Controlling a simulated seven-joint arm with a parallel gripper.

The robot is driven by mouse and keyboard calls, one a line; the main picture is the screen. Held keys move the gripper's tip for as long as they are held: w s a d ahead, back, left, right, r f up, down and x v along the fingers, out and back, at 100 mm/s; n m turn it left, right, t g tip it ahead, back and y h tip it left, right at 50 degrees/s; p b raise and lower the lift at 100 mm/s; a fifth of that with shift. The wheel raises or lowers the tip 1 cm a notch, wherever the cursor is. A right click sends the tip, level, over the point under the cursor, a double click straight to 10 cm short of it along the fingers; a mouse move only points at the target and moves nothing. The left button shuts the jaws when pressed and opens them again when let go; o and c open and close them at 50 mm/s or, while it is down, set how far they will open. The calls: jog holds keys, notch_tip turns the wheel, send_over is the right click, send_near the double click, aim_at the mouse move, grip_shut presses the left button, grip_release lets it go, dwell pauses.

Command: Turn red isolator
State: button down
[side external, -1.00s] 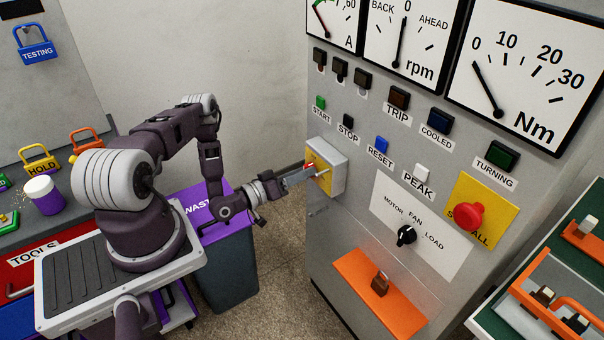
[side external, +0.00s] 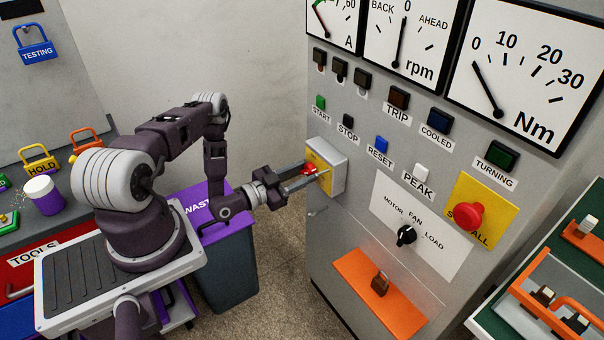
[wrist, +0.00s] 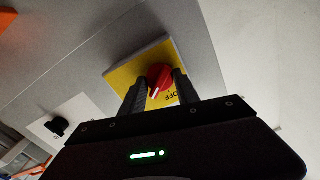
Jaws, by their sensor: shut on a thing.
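The red isolator (side external: 309,169) is a round red knob on a yellow plate (side external: 322,183), fixed to a grey box on the left side of the panel. In the wrist view the red knob (wrist: 158,78) has a white pointer line, and part of the word OFF shows on the yellow plate (wrist: 121,79) beside it. My gripper (side external: 304,176) has one finger on each side of the knob and is shut on it. In the wrist view the fingers of my gripper (wrist: 157,88) flank the knob; the fingers hide part of the plate.
A black selector knob (side external: 406,236) and a red stop button (side external: 469,215) are on the panel to the right. An orange shelf (side external: 352,272) with a small brown padlock is below. A purple-topped waste bin (side external: 232,262) stands under my arm. Space before the isolator is otherwise clear.

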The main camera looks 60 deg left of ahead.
jog(key=m, duration=0.3)
jog(key=shift+f+m, duration=0.1)
jog(key=shift+m, duration=2)
jog(key=c, duration=0.9)
grip_release()
jog(key=s, duration=0.7)
